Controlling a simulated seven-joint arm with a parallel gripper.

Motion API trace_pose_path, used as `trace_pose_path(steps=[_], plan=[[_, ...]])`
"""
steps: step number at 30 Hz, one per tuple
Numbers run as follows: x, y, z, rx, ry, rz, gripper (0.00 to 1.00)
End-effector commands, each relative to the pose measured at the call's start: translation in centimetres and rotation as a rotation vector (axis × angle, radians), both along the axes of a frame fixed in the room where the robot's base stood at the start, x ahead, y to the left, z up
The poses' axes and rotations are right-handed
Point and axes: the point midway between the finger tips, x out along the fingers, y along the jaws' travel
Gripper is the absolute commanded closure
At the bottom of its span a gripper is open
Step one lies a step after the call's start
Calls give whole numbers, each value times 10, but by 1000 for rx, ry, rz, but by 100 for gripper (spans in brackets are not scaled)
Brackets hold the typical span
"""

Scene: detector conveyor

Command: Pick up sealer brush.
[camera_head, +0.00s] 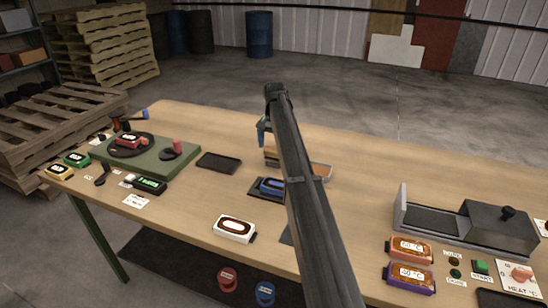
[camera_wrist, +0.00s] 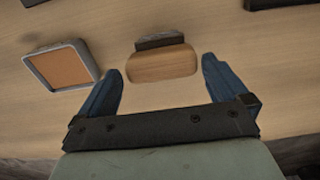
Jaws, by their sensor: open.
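What looks like the sealer brush, a wooden block with a dark strip along one edge, lies on the table. In the wrist view the brush (camera_wrist: 162,65) sits between and just beyond my fingertips. My gripper (camera_wrist: 162,78) is open, with one blue finger on each side and nothing held. In the head view the gripper (camera_head: 264,133) is seen at the far end of my arm, above the brush (camera_head: 270,155). My arm hides part of the brush there. I cannot tell the exact height of the fingers above the table.
A grey-rimmed tray with an orange-brown inside (camera_wrist: 60,65) lies left of the brush in the wrist view. A blue-labelled device (camera_head: 271,186) and a black tray (camera_head: 218,162) lie nearby. A green board (camera_head: 180,172) is left, a grey machine (camera_head: 470,222) right. The table's back is clear.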

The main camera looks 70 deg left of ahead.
Motion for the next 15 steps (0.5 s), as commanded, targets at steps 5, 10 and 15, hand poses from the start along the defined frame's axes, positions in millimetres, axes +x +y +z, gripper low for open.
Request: trace_pose_path(steps=[5,10,15], plan=[[-2,0,-25,-2,1,0,0],[-1,1,-41,-1,1,0,0],[-1,1,-41,0,0,0,0]])
